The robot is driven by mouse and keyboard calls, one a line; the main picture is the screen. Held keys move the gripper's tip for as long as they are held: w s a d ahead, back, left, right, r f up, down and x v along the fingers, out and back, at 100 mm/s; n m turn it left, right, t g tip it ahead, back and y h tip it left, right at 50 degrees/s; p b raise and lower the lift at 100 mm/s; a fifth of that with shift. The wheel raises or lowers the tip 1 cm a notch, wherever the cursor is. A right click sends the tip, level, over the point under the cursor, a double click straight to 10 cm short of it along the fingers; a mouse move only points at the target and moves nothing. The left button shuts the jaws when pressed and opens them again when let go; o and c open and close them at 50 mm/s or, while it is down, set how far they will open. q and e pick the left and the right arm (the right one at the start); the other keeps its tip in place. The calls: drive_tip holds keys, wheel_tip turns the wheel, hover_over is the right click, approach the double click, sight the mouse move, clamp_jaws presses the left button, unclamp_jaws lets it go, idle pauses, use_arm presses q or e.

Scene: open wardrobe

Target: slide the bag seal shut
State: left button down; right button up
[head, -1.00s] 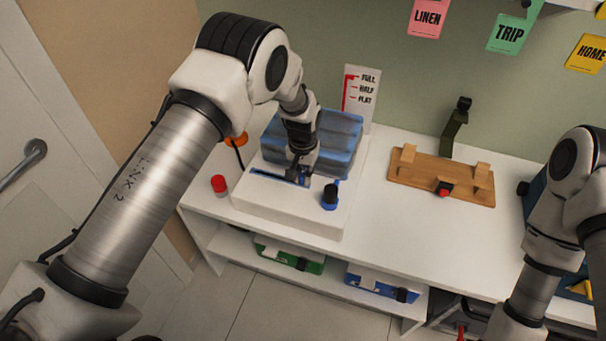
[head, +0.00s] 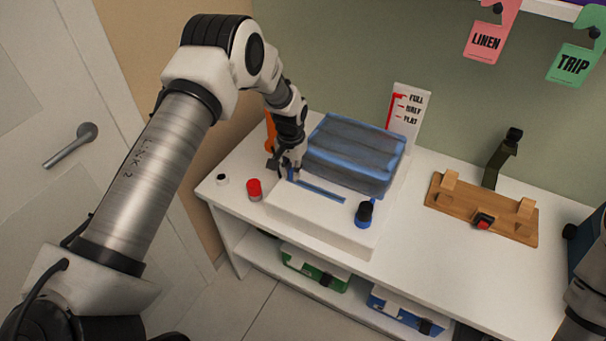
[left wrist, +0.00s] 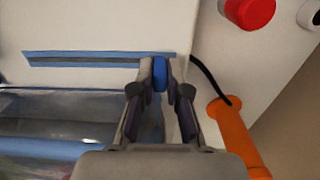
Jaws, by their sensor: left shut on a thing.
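The clear blue bag (head: 355,150), with folded dark contents, lies on a white platform (head: 318,225) on the bench. Its blue seal strip (head: 322,192) runs along the near edge and also shows in the left wrist view (left wrist: 85,60). My left gripper (head: 288,176) is at the strip's left end in the head view. In the left wrist view my left gripper (left wrist: 160,78) is shut on the blue slider (left wrist: 160,74), at the strip's right end there. My right gripper is out of view.
A red button (head: 254,189) and a small black-and-white knob (head: 222,179) stand left of the platform. An orange tool (left wrist: 238,135) with a black cord is close beside the left gripper. A blue-and-black knob (head: 364,213) stands at the platform's right. A wooden stand (head: 480,210) lies farther right.

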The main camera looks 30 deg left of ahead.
use_arm(q)
drive_tip(key=shift+w+a, duration=0.1)
drive_tip(key=c, duration=1.2)
unclamp_jaws()
drive_tip(key=shift+a, duration=0.1)
drive_tip(key=shift+o, duration=0.2)
drive_tip(key=shift+a, duration=0.15)
wheel_tip(320, 180, up, 12)
drive_tip(key=shift+f, duration=0.1)
